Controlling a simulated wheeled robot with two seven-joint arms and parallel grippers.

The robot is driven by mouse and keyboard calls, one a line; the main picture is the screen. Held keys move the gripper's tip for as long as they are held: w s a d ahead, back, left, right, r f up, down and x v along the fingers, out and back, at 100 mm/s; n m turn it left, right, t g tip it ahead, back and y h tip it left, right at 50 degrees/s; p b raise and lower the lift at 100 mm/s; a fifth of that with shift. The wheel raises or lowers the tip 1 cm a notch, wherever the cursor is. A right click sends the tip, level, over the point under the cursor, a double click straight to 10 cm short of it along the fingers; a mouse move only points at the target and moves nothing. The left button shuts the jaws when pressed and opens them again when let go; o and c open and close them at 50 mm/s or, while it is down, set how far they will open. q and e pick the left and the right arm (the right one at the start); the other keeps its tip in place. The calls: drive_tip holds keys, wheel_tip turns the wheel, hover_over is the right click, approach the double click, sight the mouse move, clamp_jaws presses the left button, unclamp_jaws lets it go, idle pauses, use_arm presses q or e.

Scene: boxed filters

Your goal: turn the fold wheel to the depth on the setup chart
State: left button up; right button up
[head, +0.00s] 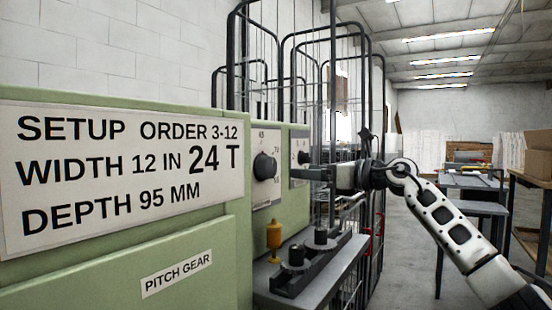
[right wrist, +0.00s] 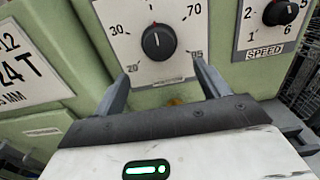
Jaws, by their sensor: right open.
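The setup chart (head: 120,172) on the green machine reads order 3-12, width 12 in, 24 T, depth 95 mm. The fold wheel is a round black knob (head: 264,166) on a white dial plate; it also shows in the right wrist view (right wrist: 158,42). That dial plate (right wrist: 125,18) carries 30, 70 and 95, with 95 at the lower right. The knob's small mark appears to point roughly upward. My right gripper (head: 300,173) is open in front of the knob; in the wrist view its fingertips (right wrist: 161,74) straddle the space just below the knob, apart from it. My left gripper is out of view.
A second black knob marked SPEED (right wrist: 277,12) sits to the right of the dial. Below is a grey shelf (head: 335,265) with black fittings and a yellow piece (head: 273,234). Black wire cages (head: 325,60) stand behind. A table (head: 470,182) is at right.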

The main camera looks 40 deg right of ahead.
sight(272, 169)
drive_tip(key=p+x, duration=0.4)
drive_tip(key=x, duration=0.4)
drive_tip(key=shift+w+a+r, duration=0.1)
drive_tip(key=shift+w, duration=0.2)
drive_tip(key=shift+w+a, duration=0.15)
drive_tip(key=shift+w, duration=0.25)
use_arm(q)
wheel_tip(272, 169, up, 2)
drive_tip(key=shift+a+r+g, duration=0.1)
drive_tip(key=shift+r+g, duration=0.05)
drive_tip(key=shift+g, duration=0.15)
use_arm(e)
drive_tip(key=c, duration=1)
